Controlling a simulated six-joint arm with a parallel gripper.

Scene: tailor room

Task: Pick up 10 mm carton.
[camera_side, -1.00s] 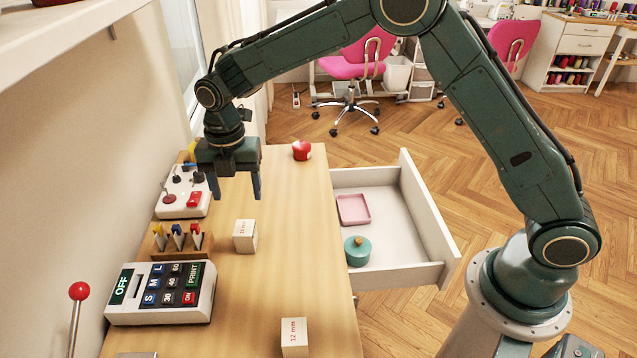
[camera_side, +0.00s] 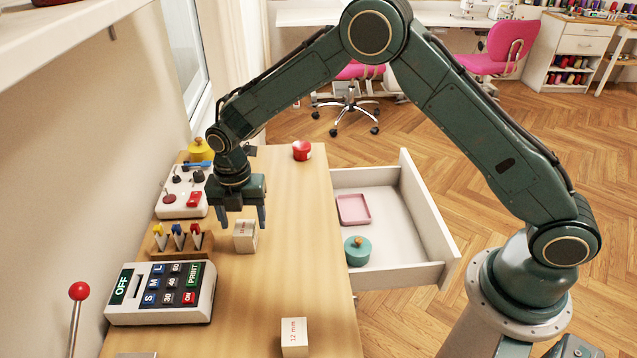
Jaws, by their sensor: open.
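A small white-and-tan carton (camera_side: 244,237) stands on the wooden table; its red print looks like 10 mm but is too small to be sure. My gripper (camera_side: 243,222) points down at it, open, with its fingertips close to the carton's top on either side. Whether the fingers touch it I cannot tell. A second carton (camera_side: 294,338), marked 12 mm in red, stands at the table's near edge.
Left of the carton are a rack with coloured pieces (camera_side: 178,241), a white switch panel (camera_side: 182,197) and a keypad (camera_side: 160,293). A red object (camera_side: 302,151) sits at the back. The open drawer (camera_side: 395,252) holds a pink tray (camera_side: 354,209) and teal pot (camera_side: 357,250).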

